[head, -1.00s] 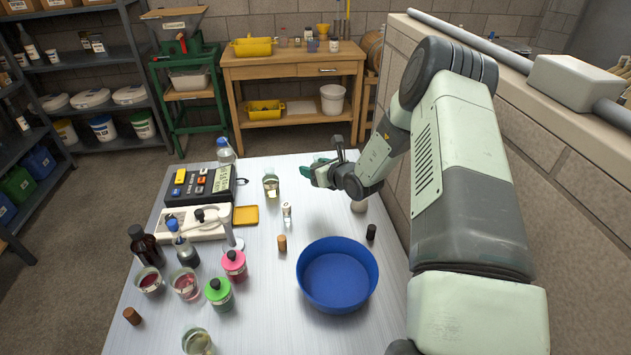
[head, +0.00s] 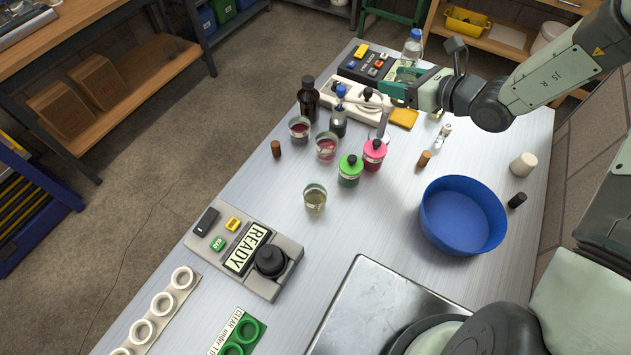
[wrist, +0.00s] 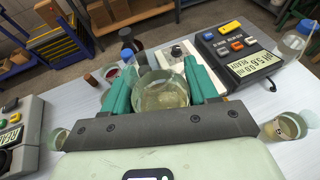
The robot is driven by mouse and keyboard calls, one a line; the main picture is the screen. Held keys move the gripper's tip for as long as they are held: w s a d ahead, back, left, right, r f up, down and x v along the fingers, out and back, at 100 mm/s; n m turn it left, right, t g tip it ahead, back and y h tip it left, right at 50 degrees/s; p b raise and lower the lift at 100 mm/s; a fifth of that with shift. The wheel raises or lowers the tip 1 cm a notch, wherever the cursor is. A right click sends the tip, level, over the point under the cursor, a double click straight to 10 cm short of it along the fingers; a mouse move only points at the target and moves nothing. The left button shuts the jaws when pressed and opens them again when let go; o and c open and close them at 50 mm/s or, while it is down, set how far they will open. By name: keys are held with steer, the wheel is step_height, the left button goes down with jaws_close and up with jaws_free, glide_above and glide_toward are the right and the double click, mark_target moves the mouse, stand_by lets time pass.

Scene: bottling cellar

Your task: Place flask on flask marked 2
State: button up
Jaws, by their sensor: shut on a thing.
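My gripper (head: 394,93) is shut on a clear glass flask (wrist: 163,92) with pale yellowish liquid, held between the teal fingers above the table. The flask is mostly hidden by the fingers in the head view. Another pale-liquid glass (wrist: 285,127) with a mark stands at the right of the wrist view; I cannot read it surely. A similar glass (head: 315,197) stands alone at mid-table. Two glasses with reddish liquid, (head: 300,128) and (head: 326,147), stand below and left of my gripper. I cannot make out a 2 on any of them.
A meter (head: 367,64) and white stirrer-like device (head: 345,101) lie close by my gripper. A blue bowl (head: 462,215) is at right; a READY box (head: 240,262) is in front.

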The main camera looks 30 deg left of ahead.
steer(key=s+a+r+n+g, duration=0.1)
steer(key=s+a+n+g, duration=0.2)
steer(key=s, duration=0.4)
steer(key=s+a+r+n+g, duration=0.2)
steer(key=s+a+g, duration=0.15)
steer(key=s, duration=0.25)
steer(key=n+g+h, duration=0.2)
steer(key=n+g, duration=0.3)
glide_above(307, 190)
steer(key=shift+f, duration=4.3)
steer(key=shift+f, duration=0.25)
steer(key=o, duration=1.2)
steer(key=shift+c, duration=0.2)
